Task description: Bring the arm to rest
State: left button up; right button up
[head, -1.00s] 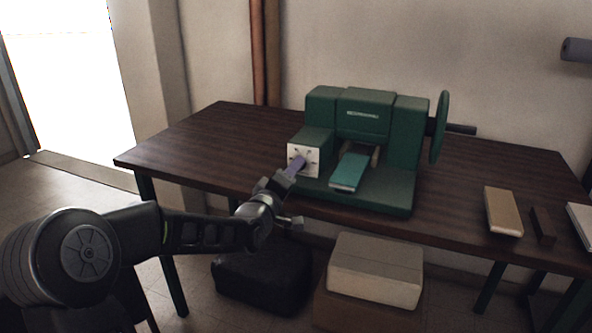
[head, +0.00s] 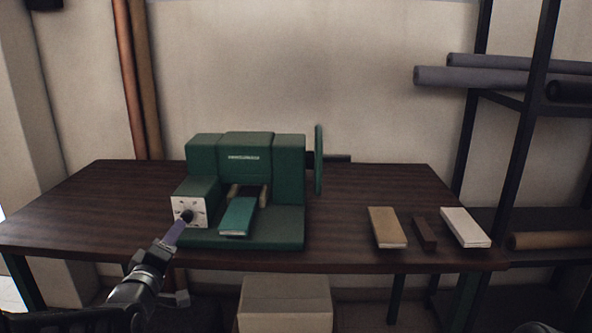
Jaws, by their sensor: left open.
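My left gripper (head: 175,232) comes in from the lower left, in front of the green machine (head: 288,160). Its purple-grey finger part points up at a dark round knob on the white square dial plate (head: 180,204). The tip overlaps or lies just short of the knob in the picture; I cannot tell whether they touch. The gripper is open, though the gap between its fingers is hard to make out. I see nothing held in it. My right gripper is out of view.
A teal book-like block (head: 238,216) lies on the machine's base. A tan block (head: 387,227), a dark brown block (head: 424,233) and a whitish block (head: 465,227) lie on the right of the dark wooden table (head: 345,255). A pale box (head: 285,303) stands below. A shelf rack (head: 465,140) holds rolls.

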pick_arm(q)
jog(key=s+d+f+m+g+h+p, duration=0.1)
jog(key=s+d+f+m+g+p, duration=0.2)
jog(key=f, duration=0.6)
jog(key=s+d+f+m+g+h, duration=0.1)
jog(key=s+d+f+g, duration=0.25)
jog(key=f, duration=0.55)
jog(key=s+d+f+m+g+h+p, duration=0.1)
jog(key=s+d+f+m+g+p, duration=0.2)
jog(key=f, duration=0.6)
jog(key=s+d+f+m+g+p, duration=0.1)
jog(key=s+d+f+g+p, duration=0.1)
jog(key=s+d, duration=0.3)
jog(key=s+d+f+m+g+h+p, duration=0.1)
jog(key=s+d, duration=0.5)
jog(key=s, duration=0.6)
jog(key=s+d+f+m+g+h+p, duration=0.1)
jog(key=s+d+f+m+g+p, duration=0.1)
jog(key=s+d+f+g, duration=0.3)
jog(key=s+d+f+p, duration=0.1)
jog(key=s, duration=0.2)
jog(key=shift+s+f, duration=0.15)
jog(key=shift+f, duration=0.05)
